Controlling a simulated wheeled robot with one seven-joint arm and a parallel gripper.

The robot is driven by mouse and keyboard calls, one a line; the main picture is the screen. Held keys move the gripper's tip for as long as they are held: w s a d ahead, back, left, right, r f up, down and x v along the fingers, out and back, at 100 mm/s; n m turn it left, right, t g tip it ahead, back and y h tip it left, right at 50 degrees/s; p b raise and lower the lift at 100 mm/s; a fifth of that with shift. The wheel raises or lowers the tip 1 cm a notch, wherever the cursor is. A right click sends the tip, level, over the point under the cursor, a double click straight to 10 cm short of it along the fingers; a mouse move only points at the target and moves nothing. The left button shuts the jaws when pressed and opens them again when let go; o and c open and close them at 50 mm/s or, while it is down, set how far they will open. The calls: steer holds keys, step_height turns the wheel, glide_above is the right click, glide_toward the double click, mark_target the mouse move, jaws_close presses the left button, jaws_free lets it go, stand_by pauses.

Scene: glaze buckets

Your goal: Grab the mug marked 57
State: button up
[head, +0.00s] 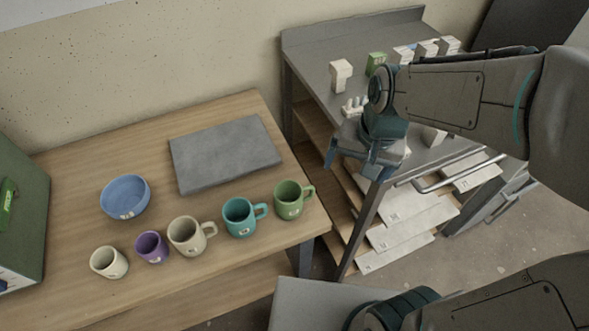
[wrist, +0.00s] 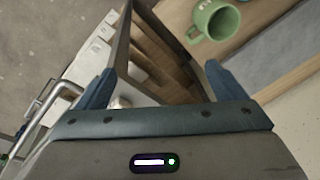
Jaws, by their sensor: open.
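Several mugs and cups stand in a row along the front of the wooden table: a small cream cup (head: 109,262), a purple cup (head: 152,247), a larger cream mug (head: 187,236), a teal mug (head: 240,217) and a green mug (head: 290,200). Each seems to bear a small pale label, but the numbers are too small to read, so I cannot tell which is 57. My gripper (head: 358,170) is open and empty, right of the table and the green mug, by the metal bench. The green mug also shows at the top of the wrist view (wrist: 214,19), beyond the fingers (wrist: 155,88).
A blue bowl (head: 125,197) and a grey slab (head: 222,153) lie behind the mugs. A green case (head: 22,215) stands at the left. The grey metal bench (head: 310,60) holds several small boxes, with pale boards on its shelves below.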

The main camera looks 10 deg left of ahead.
steer(key=w+a+f+m+g+h+p, duration=0.15)
steer(key=a+f, duration=0.45)
steer(key=a, duration=0.7)
steer(key=b, duration=0.2)
glide_toward(289, 200)
steer(key=s, duration=0.2)
steer(key=s+d+f, duration=0.1)
steer(key=shift+w+a+f, duration=0.15)
steer(key=shift+f, duration=1.2)
steer(key=shift+w+a+f, duration=0.1)
steer(key=shift+a+f, duration=0.05)
steer(key=shift+f, duration=1.25)
steer(key=c, duration=1.3)
